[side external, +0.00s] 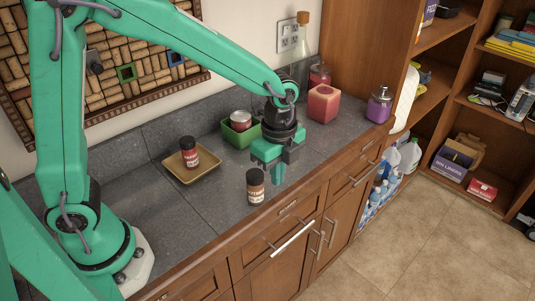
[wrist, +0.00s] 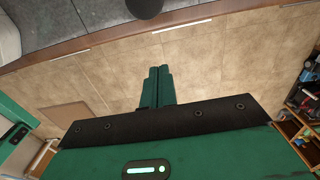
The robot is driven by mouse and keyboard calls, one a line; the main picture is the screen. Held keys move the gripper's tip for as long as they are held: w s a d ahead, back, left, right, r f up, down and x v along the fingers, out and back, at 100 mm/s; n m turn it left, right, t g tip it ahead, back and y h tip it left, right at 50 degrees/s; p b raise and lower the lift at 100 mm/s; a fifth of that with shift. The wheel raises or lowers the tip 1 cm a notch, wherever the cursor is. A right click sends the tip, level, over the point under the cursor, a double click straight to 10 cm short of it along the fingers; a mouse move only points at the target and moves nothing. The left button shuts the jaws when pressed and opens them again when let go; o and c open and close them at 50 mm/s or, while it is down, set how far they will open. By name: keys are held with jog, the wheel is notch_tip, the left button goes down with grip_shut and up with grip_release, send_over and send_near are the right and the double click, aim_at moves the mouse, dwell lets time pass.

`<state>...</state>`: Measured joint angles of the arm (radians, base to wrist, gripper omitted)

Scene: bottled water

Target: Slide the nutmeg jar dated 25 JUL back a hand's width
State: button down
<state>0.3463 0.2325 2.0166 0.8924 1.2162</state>
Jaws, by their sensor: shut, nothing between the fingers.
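A small jar (side external: 256,187) with a dark lid, brown contents and a label stands upright on the grey counter near its front edge. A second dark-lidded jar (side external: 190,153) with a reddish label stands on a tan tray farther back left. The lettering and dates are too small to read, so I cannot tell which bears 25 JUL. My gripper (side external: 278,180) points down just right of the front jar, with its fingers together and empty. In the wrist view the shut fingers (wrist: 158,86) show over the floor, and a dark round shape (wrist: 145,7), probably a jar lid, is cut off at the top.
The tan tray (side external: 205,174) lies left. The counter left of the front jar is bare.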

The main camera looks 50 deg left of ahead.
jog(key=shift+f, duration=0.1)
jog(key=shift+a+f, duration=0.7)
jog(key=shift+f, duration=0.9)
jog(key=shift+a+f, duration=0.65)
jog(key=shift+f, duration=1)
jog(key=shift+a+f, duration=0.7)
jog(key=shift+f, duration=0.9)
jog(key=a, duration=1)
jog(key=shift+s+a, duration=0.15)
